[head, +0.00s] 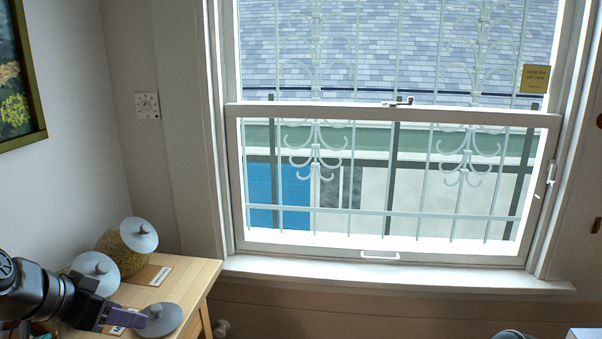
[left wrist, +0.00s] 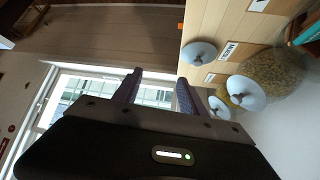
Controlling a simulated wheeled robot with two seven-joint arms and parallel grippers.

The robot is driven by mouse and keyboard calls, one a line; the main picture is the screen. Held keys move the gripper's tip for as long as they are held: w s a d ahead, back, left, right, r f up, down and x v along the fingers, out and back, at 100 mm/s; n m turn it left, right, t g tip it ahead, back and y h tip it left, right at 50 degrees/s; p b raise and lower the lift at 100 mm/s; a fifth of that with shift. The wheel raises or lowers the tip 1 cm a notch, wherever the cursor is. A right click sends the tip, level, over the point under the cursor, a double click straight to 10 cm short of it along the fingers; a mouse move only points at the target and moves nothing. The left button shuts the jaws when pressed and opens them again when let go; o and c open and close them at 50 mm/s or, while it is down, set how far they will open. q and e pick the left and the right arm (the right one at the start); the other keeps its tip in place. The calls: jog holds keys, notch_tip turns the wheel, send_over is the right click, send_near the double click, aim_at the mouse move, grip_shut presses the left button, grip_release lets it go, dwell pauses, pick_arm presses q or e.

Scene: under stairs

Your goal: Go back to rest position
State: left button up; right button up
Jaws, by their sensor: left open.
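My left gripper (head: 128,322) comes in from the left at the bottom of the head view, by the grey round lid with a knob (head: 160,320) on the wooden table (head: 185,275). In the left wrist view its two fingers (left wrist: 157,88) stand apart with nothing between them. The same lid (left wrist: 198,54) lies on the table there, beside the fingers. My right gripper is not clearly in either view.
Glass jars with grey lids, one jar (head: 122,252) filled with yellowish grains, stand on the table against the wall. Small label cards (head: 152,275) lie there. A barred window (head: 385,180) with a white sill (head: 400,275) fills the middle. The area right of the table looks clear.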

pick_arm(q)
jog(key=w+d+f+n+g+b, duration=0.15)
jog(key=d+f, duration=0.35)
jog(key=f, duration=1.3)
jog(key=d+f+n+g+b, duration=0.25)
jog(key=d+f, duration=0.35)
jog(key=f, duration=1.1)
jog(key=s+d+f+g, duration=0.1)
jog(key=s+d+f, duration=0.3)
jog(key=s+f, duration=0.2)
jog(key=s+d+f+n+g+b, duration=0.1)
jog(key=s+d+f, duration=0.3)
jog(key=s+f, duration=0.3)
jog(key=s+d+f+n+g+h, duration=0.1)
jog(key=s+d+f, duration=0.3)
jog(key=s+f, duration=0.3)
jog(key=shift+f+b, duration=0.35)
jog(key=shift+f, duration=0.1)
pick_arm(e)
notch_tip(320, 180, down, 6)
jog(key=shift+w+a, duration=0.2)
jog(key=shift+w, duration=0.1)
pick_arm(q)
jog(key=shift+s, duration=0.1)
